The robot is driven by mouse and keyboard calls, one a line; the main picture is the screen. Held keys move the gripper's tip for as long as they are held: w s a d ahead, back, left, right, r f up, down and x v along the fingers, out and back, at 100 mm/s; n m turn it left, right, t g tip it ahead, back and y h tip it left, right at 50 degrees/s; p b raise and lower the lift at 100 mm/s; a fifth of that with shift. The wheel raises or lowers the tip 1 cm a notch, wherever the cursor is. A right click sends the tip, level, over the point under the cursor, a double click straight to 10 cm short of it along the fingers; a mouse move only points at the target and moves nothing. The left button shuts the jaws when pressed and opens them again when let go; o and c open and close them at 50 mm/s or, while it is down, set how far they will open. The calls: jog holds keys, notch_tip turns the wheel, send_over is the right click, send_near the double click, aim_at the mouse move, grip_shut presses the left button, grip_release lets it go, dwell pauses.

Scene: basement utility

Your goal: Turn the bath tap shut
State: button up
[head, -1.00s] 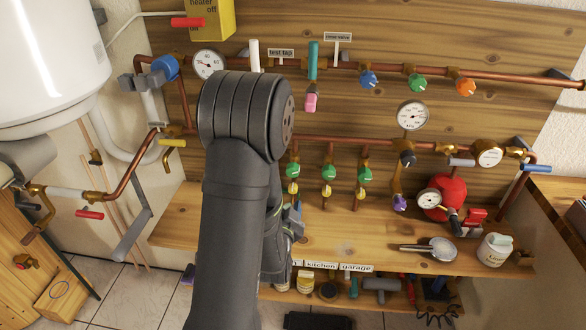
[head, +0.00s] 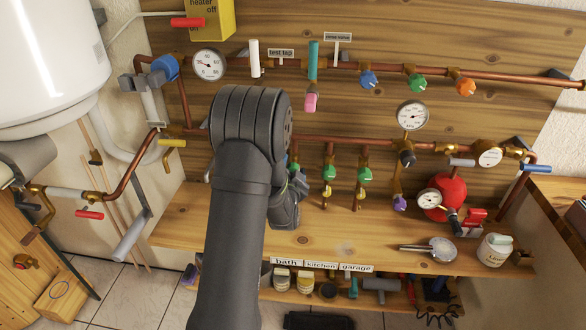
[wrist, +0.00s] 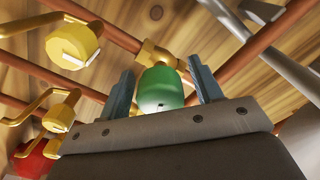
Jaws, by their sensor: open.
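A row of green-knobbed taps hangs from the lower copper pipe in the head view, above labels reading bath, kitchen and garage. The leftmost, above the bath label (head: 285,262), is the bath tap (head: 294,164), mostly hidden behind my arm. In the wrist view a green knob (wrist: 160,88), which looks like that tap's, sits between the two fingers of my gripper (wrist: 165,80). The fingers are open, one on each side, with gaps visible. Whether either touches it I cannot tell. In the head view my fingertips are hidden by the wrist.
Yellow knobs (wrist: 73,46) on curved brass fittings lie close left of my gripper in the wrist view. The kitchen tap (head: 329,173) and garage tap (head: 364,174) hang to the right. A shower head (head: 440,249) and a white jar (head: 495,249) rest on the shelf (head: 345,237).

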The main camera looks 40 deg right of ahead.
jog(key=shift+c, duration=0.2)
jog(key=c, duration=1)
jog(key=shift+o, duration=0.2)
jog(key=shift+n, duration=0.3)
jog(key=n, duration=1.2)
jog(key=shift+n, duration=0.3)
